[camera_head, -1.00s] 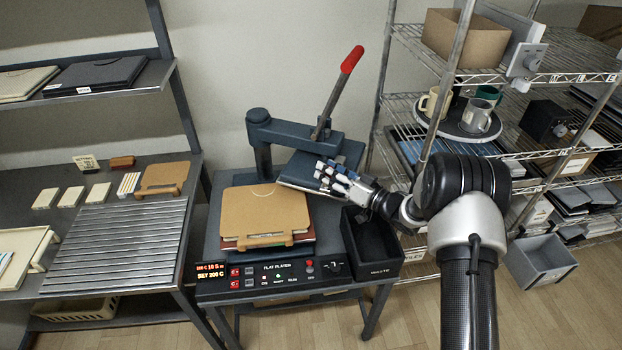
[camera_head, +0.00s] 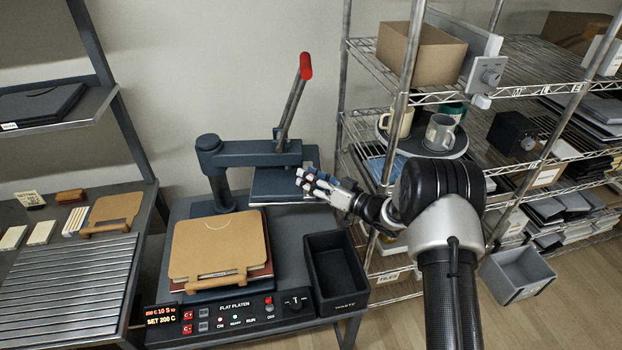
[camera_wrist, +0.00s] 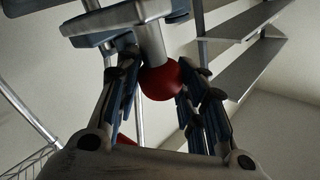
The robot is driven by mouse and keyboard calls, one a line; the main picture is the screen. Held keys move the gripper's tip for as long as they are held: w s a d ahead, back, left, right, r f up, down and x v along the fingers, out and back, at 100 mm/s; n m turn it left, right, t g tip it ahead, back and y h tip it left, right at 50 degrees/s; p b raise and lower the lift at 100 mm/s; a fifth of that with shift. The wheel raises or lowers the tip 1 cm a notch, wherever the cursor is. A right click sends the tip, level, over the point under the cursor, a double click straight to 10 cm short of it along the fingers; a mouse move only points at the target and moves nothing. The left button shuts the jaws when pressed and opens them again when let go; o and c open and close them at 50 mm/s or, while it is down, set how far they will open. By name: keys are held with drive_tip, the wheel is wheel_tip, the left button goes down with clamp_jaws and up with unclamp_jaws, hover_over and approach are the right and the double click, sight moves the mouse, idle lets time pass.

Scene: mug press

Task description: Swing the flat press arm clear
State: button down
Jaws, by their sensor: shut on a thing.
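The flat press has a dark blue swing arm (camera_head: 255,153) reaching right from its post (camera_head: 213,175). Its upper platen (camera_head: 285,186) hangs under the arm's end, behind and right of the tan board (camera_head: 220,245) on the base. The board's top is uncovered. A lever with a red grip (camera_head: 306,66) rises from the arm. My gripper (camera_head: 314,184) is at the platen's right edge. In the wrist view my gripper (camera_wrist: 160,88) is shut on a red ball knob (camera_wrist: 160,82) on a grey stem. The knob is hidden in the head view.
A black waste bin (camera_head: 336,272) stands on the press table, right of the board. A wire shelf with a mug tray (camera_head: 403,147) and a cardboard box (camera_head: 421,52) is close on the right. A slatted bench (camera_head: 65,275) is on the left.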

drive_tip(key=shift+f, duration=0.25)
drive_tip(key=c, duration=1.3)
unclamp_jaws()
drive_tip(key=shift+a, duration=0.15)
drive_tip(key=shift+o, duration=1.1)
drive_tip(key=shift+r, duration=0.1)
drive_tip(key=v, duration=1.2)
drive_tip(key=shift+w, duration=0.1)
drive_tip(key=shift+c, duration=0.5)
